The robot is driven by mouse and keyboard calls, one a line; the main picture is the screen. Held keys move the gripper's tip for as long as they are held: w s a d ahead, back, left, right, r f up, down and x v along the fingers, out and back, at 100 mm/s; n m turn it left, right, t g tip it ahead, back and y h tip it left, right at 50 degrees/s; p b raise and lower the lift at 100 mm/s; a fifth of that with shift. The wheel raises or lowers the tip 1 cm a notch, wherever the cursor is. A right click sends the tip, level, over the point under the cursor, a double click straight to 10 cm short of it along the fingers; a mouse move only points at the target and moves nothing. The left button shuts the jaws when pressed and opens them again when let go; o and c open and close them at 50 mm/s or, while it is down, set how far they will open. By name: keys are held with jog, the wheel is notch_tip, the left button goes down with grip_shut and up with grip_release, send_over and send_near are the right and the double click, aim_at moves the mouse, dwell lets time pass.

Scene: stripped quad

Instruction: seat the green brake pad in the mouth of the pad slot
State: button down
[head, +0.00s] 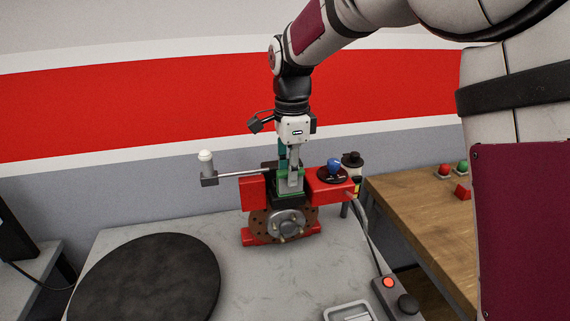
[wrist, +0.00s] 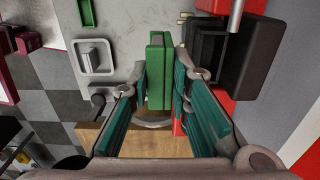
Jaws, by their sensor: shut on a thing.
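My gripper (head: 289,180) points down over the red caliper (head: 252,190) at the middle of the head view. It is shut on the green brake pad (wrist: 157,72), which stands between the teal-lined fingers in the wrist view. In the head view only a green strip (head: 290,194) of the pad shows below the fingers. The black pad slot (head: 287,202) lies right under it, in the middle of the caliper. In the wrist view a black housing (wrist: 252,60) is to the right of the pad. Whether the pad's lower edge is inside the slot mouth is hidden.
A brown disc with a hub (head: 284,225) stands in front of the caliper. A rod with a white knob (head: 206,157) sticks out left. A blue-topped knob (head: 334,165) sits on the right. A black round mat (head: 150,278) lies left; bare grey tabletop lies between.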

jog(key=w, duration=0.6)
jog(key=shift+w+a+f, duration=0.2)
jog(key=shift+w+f, duration=0.1)
jog(key=shift+f, duration=0.05)
notch_tip(320, 180, down, 3)
jog(key=shift+s+f+p, duration=0.1)
jog(key=shift+s+p, duration=0.05)
jog(key=shift+p, duration=0.45)
jog(key=shift+f, duration=0.3)
jog(key=shift+f, duration=0.3)
jog(key=shift+f, duration=0.3)
jog(key=c, duration=1.8)
grip_release()
jog(key=shift+f, duration=0.1)
